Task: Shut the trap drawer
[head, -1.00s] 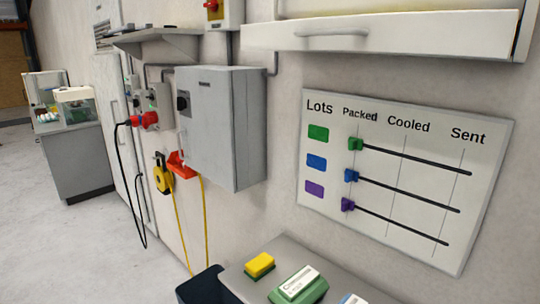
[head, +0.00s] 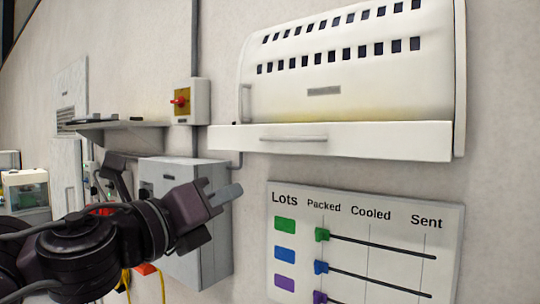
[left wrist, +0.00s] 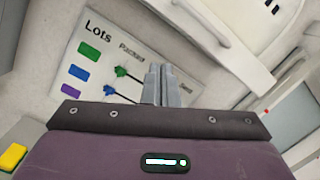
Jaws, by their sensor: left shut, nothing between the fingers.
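The trap drawer (head: 370,141) is the long white drawer at the bottom of a white, vented wall unit (head: 350,75). A grey bar handle (head: 293,139) runs along its front. The drawer front stands out from the unit, most clearly at its left end. My left gripper (head: 228,194) is shut and empty, below and left of the drawer, apart from it. In the left wrist view the shut fingers (left wrist: 161,85) point toward the wall board, and the drawer (left wrist: 215,40) crosses the upper right. My right gripper is in neither current view.
A Lots board (head: 366,235) with green, blue and purple sliders hangs below the drawer. A grey cabinet (head: 214,225) is behind my left arm.

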